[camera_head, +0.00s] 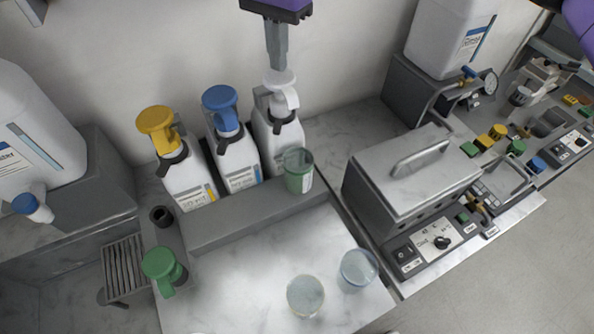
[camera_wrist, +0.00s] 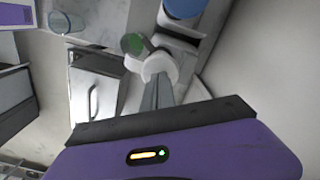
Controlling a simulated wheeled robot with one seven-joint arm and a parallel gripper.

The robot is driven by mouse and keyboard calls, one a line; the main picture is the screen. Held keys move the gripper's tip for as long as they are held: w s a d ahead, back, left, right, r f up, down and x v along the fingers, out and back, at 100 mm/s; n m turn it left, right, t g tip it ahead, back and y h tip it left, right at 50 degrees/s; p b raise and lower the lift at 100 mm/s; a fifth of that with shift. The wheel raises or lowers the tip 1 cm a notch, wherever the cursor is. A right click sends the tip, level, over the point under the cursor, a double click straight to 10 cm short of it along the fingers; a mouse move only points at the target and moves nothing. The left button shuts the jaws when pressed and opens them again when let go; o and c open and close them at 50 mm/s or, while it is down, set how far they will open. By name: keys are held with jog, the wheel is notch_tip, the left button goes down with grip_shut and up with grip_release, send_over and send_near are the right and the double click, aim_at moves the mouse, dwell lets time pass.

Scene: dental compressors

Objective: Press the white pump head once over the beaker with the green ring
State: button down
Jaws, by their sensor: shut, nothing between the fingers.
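The white pump head (camera_head: 281,84) tops the right one of three white bottles in the head view; it also shows in the wrist view (camera_wrist: 160,66). A beaker with a green ring (camera_head: 299,172) stands in front of that bottle, below the pump's spout. In the wrist view the green-ringed beaker (camera_wrist: 133,44) is partly hidden by the pump head. My gripper (camera_head: 278,66) is shut and empty, pointing down just above the white pump head. Its fingertips (camera_wrist: 157,82) appear at the head's edge in the wrist view; I cannot tell whether they touch.
Bottles with a yellow pump head (camera_head: 156,119) and a blue pump head (camera_head: 220,97) stand to the left. Two beakers (camera_head: 305,295) (camera_head: 358,270) stand on the white surface in front. A grey lidded box unit (camera_head: 410,180) stands to the right. The wall is close behind.

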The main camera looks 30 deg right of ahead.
jog(key=shift+r, duration=0.15)
notch_tip(320, 180, up, 6)
jog(key=p, duration=0.4)
dwell(0.4)
dwell(0.4)
